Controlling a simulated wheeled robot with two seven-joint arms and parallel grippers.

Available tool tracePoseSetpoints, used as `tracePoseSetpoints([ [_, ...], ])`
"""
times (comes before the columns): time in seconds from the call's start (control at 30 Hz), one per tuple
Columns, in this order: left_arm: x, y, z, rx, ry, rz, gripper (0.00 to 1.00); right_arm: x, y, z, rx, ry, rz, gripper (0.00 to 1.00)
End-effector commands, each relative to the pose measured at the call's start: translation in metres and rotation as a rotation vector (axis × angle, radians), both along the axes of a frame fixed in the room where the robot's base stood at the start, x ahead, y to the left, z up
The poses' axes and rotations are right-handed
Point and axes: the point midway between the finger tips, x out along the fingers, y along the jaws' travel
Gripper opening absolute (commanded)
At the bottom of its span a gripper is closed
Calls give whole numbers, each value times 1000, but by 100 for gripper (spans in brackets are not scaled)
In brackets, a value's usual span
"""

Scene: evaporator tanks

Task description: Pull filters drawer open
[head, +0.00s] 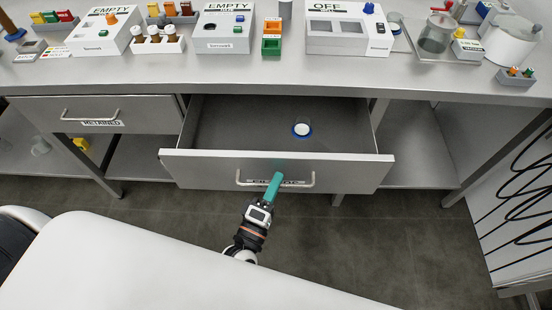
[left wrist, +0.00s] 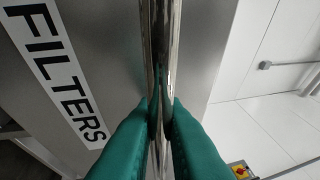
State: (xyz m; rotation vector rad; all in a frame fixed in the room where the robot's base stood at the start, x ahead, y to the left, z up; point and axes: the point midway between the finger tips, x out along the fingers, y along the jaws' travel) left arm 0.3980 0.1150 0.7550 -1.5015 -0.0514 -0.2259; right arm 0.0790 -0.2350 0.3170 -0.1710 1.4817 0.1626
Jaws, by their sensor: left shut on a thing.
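The filters drawer (head: 230,165) is pulled out from under the bench, and its inside shows from above. A small round white and blue item (head: 302,129) lies inside it. Its bar handle (head: 312,182) runs across the front panel. My left gripper (head: 274,184) is shut on this handle, with its green fingers over the label. In the left wrist view the green fingers (left wrist: 161,115) close around the shiny bar (left wrist: 160,45), beside the FILTERS label (left wrist: 55,70). My right gripper is not in view.
A closed drawer labelled RETAINED (head: 140,117) is to the left. The bench top (head: 230,72) carries white EMPTY and OFF units, bottles and small coloured blocks. A black cable bundle hangs at the right. Bare floor (head: 370,240) lies in front of the drawer.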

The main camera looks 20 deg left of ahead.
Motion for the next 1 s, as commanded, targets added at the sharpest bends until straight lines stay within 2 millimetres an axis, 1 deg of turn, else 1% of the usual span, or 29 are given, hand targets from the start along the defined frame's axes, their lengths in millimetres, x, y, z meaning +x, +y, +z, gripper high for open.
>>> tracePoseSetpoints([
  [0.03,-13,-4,-1,-1,7,-3,0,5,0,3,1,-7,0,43],
  [0.2,-42,-12,-1,1,6,-3,0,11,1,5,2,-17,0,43],
  [0.4,-62,-18,-1,2,4,-2,0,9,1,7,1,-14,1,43],
  [0.6,-69,-20,-1,2,3,0,0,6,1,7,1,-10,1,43],
  [0.93,-69,-20,-1,1,3,-1,0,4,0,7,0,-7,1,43],
  [0.97,-69,-20,-1,1,3,-1,14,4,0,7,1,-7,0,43],
  [1.0,-69,-20,-1,1,2,-1,20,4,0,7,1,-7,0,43],
])
